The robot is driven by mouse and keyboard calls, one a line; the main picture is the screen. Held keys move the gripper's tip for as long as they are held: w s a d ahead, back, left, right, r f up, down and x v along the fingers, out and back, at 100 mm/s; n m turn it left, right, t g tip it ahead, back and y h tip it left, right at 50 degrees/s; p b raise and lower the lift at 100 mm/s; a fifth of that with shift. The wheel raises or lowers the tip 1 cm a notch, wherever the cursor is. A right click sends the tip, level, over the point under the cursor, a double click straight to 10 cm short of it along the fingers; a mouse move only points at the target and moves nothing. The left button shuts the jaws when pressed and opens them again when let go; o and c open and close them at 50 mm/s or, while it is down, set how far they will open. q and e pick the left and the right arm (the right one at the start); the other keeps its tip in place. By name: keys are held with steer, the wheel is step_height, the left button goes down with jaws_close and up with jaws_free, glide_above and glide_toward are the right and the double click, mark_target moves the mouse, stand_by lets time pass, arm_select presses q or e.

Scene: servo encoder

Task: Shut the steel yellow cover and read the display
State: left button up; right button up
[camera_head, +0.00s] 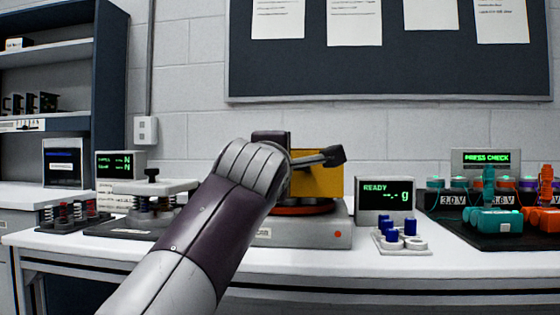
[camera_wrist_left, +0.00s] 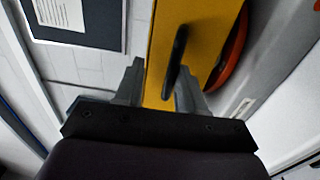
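The yellow cover (camera_head: 318,184) stands raised above a grey instrument base (camera_head: 310,234) with an orange-red ring (camera_head: 305,209). The cover also fills the upper middle of the left wrist view (camera_wrist_left: 203,40), with a dark bar handle (camera_wrist_left: 177,62) on its face. My left gripper (camera_wrist_left: 161,82) is open at the cover, its fingers on either side of the handle's lower end; contact cannot be told. The display (camera_head: 385,196) beside the base reads "READY --.- g". My right gripper is out of view.
Blue-topped weights stand in a white holder (camera_head: 402,240) in front of the display. A spring press device (camera_head: 150,196) stands left of my arm. Teal and orange clamp devices (camera_head: 495,218) sit on a black mat at right. The table's front strip (camera_head: 390,272) is clear.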

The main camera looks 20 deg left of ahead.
arm_select(q)
steer(key=shift+s+r, duration=0.1)
steer(key=b+v, duration=0.1)
steer(key=v, duration=1.1)
steer(key=shift+s+d+b, duration=0.15)
steer(key=shift+s+b, duration=0.05)
steer(key=shift+b, duration=0.1)
stand_by(0.5)
